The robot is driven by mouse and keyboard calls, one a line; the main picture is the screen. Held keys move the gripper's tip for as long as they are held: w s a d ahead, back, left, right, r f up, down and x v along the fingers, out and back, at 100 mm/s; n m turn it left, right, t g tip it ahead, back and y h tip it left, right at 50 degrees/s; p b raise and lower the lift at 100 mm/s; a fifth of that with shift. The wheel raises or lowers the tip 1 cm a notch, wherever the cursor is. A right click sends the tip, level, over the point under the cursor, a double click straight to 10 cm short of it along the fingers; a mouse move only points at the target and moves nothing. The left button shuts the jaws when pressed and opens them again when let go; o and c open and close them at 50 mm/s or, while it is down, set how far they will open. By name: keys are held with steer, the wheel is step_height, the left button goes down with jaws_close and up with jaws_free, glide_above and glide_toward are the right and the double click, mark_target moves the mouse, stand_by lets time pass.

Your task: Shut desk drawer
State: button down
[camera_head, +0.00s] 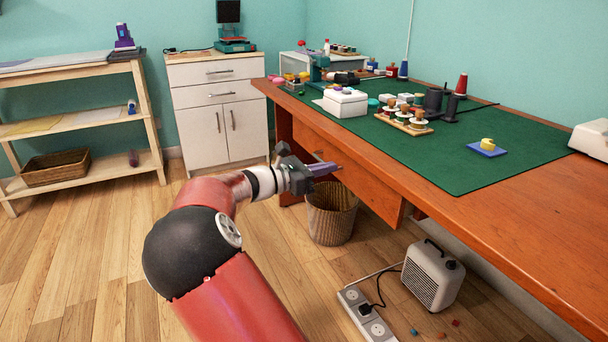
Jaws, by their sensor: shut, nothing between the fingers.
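The wooden desk (520,232) runs along the right side, its top partly covered by a green mat. The desk drawer (372,193) hangs under the front edge of the desk top. Its front is plain orange-brown wood, and its right end shows beneath the top. No drawer interior shows, and I cannot tell how far out it stands. My gripper (328,169) is shut and empty in front of the drawer, covering part of its front. Whether the fingertips touch the drawer is unclear.
A wicker basket (331,218) stands on the floor below my gripper. A heater (432,276) and a power strip (366,314) are under the desk. A white cabinet (215,95) and a shelf rack (75,120) stand behind. The wooden floor at left is clear.

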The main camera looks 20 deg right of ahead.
mark_target(349, 161)
steer(key=shift+w+d, duration=0.1)
steer(key=shift+d, duration=1.8)
steer(key=shift+d+r, duration=0.15)
steer(key=shift+d, duration=0.1)
steer(key=d+p, duration=0.2)
steer(key=d, duration=0.2)
steer(key=shift+d+p, duration=0.2)
steer(key=shift+p, duration=0.1)
steer(key=shift+w, duration=0.1)
